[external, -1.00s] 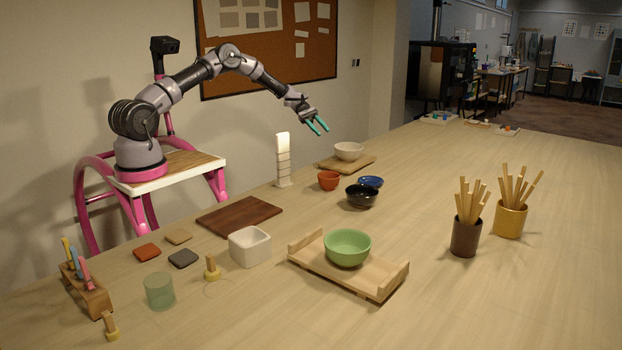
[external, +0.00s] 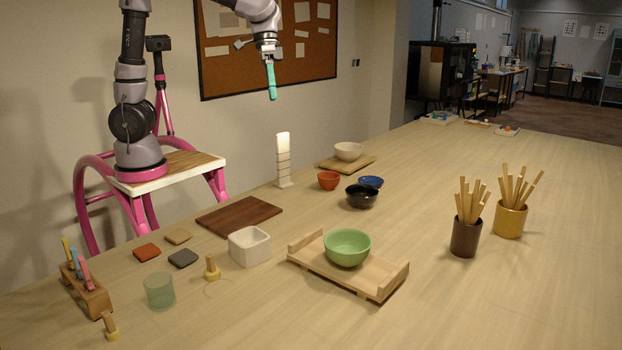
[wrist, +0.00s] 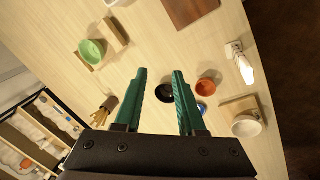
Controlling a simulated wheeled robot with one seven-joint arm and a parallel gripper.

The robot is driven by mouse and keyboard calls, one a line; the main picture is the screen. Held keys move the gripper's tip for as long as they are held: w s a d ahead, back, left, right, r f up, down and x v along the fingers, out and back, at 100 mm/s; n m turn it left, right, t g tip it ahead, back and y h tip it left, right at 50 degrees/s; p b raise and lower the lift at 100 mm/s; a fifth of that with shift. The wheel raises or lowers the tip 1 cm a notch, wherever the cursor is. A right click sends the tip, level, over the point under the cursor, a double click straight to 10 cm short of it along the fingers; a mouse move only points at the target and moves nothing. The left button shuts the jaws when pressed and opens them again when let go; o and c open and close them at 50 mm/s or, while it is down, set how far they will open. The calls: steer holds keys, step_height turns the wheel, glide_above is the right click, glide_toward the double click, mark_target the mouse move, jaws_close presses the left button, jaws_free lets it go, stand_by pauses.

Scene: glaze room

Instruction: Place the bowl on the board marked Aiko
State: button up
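A green bowl (external: 347,247) sits on a light wooden board with raised ends (external: 375,285); it also shows in the wrist view (wrist: 92,50). A cream bowl (external: 348,151) sits on a flat wooden board (external: 328,163) farther back. A black bowl (external: 361,197), a red bowl (external: 328,180) and a blue bowl (external: 371,181) stand on the table between. A dark brown board (external: 240,215) lies bare near my base. No name is readable on any board. My gripper (external: 271,96) is high above the table, pointing down; in the wrist view (wrist: 160,72) its fingers are apart and empty.
A small lamp (external: 283,165) stands at the table's back edge. A white square pot (external: 250,247) stands beside the dark board. Two pots of sticks (external: 466,238) (external: 510,220) stand at the right. The table's front right is clear.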

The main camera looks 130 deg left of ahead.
steer(key=s+d+r+m+t+y, duration=0.1)
steer(key=s+d+r+m+t, duration=0.1)
steer(key=s+d+m, duration=0.5)
steer(key=s+d+r+m+t+y, duration=0.1)
steer(key=s+d+m+t+y, duration=0.1)
steer(key=s+d+m, duration=0.5)
steer(key=s+d, duration=0.3)
steer(key=d, duration=0.2)
steer(key=shift+r, duration=0.35)
